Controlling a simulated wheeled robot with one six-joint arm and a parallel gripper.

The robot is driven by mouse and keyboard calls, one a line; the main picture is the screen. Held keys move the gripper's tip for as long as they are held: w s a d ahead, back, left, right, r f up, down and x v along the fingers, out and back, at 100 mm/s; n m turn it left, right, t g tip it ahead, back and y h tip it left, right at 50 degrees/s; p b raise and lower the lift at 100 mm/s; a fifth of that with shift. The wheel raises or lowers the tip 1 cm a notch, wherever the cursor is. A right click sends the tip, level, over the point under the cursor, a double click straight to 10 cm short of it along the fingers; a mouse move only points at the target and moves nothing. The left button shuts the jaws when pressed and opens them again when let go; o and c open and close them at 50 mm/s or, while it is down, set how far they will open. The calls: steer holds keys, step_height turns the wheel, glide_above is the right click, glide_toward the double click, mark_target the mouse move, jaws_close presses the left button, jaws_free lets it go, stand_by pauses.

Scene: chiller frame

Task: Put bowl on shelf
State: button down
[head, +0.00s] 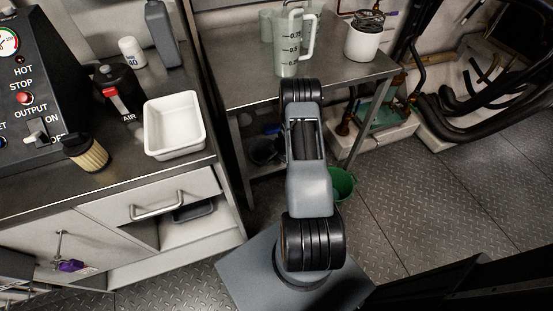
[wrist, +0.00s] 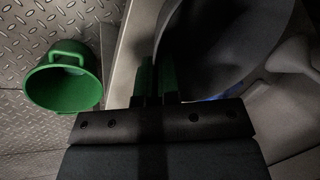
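A dark grey bowl (wrist: 225,35) fills the upper middle of the wrist view, very close to the camera. In the head view a dark bowl (head: 262,151) shows at the lower shelf (head: 258,170) of the steel table, left of my arm. My gripper (wrist: 157,75) has green fingertips close together, with the bowl's wall running between them, so it looks shut on the bowl's edge. My arm hides the gripper in the head view. Whether the bowl touches the shelf cannot be told.
A green bucket (head: 342,184) stands on the floor beside the shelf; it also shows in the wrist view (wrist: 64,82). A measuring jug (head: 290,45) and white pot (head: 364,38) stand on the tabletop. A white tray (head: 174,125) sits on the left counter.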

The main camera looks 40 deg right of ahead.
steer(key=c, duration=1.8)
jaws_free()
steer(key=o, duration=0.4)
steer(key=shift+o, duration=0.2)
steer(key=shift+r, duration=0.1)
steer(key=p+v, duration=0.6)
steer(key=v, duration=0.6)
